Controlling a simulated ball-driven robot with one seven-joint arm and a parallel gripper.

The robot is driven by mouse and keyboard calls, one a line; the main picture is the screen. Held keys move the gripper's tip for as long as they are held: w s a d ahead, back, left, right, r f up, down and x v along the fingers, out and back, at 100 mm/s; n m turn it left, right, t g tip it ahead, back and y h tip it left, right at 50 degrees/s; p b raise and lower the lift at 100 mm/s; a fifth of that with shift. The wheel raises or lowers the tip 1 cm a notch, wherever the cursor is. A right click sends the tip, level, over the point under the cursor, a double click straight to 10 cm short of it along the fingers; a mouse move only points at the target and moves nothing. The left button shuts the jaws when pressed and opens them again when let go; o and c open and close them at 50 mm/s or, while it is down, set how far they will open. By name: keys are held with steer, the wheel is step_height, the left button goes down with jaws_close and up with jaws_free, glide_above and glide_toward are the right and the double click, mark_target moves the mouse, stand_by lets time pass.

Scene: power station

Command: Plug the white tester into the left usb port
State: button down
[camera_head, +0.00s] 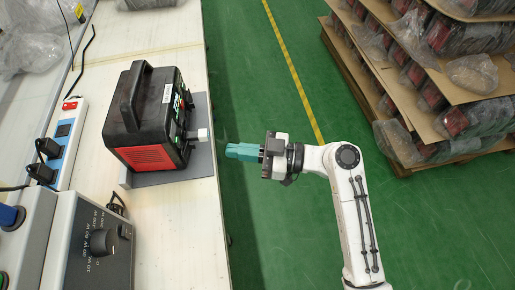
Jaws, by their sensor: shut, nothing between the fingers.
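The black and red power station (150,120) sits on a grey plate on the white table, its front panel facing right. A small white block, which looks like the white tester (201,134), sticks out from that front panel towards my gripper. It appears to touch the panel, but which port it is at, and how deep, I cannot tell. The usb ports are too small and angled away to make out. My gripper (230,151) has teal fingers, shut and empty. It points left, a short gap to the right of the white tester, beyond the table edge.
A power strip (64,140) with black plugs lies left of the power station. A grey box with a knob (98,243) stands at the front left. Pallets of wrapped goods (440,90) stand at the right. The green floor between is clear.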

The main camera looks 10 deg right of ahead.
mark_target(190, 145)
steer(key=x, duration=0.7)
steer(key=shift+p, duration=0.4)
steer(key=shift+f, duration=0.1)
steer(key=b, duration=0.1)
steer(key=n+g+b, duration=0.1)
steer(key=b, duration=0.1)
steer(key=shift+w+a+f+g, duration=0.25)
steer(key=shift+w+a+g, duration=0.05)
steer(key=shift+w+a, duration=0.05)
steer(key=shift+w+a+r+g+y+b, duration=0.2)
steer(key=shift+w+g+y+b, duration=0.1)
steer(key=shift+b, duration=0.7)
steer(key=shift+s+a+r+n, duration=0.1)
steer(key=shift+a+n, duration=0.1)
steer(key=shift+n, duration=0.1)
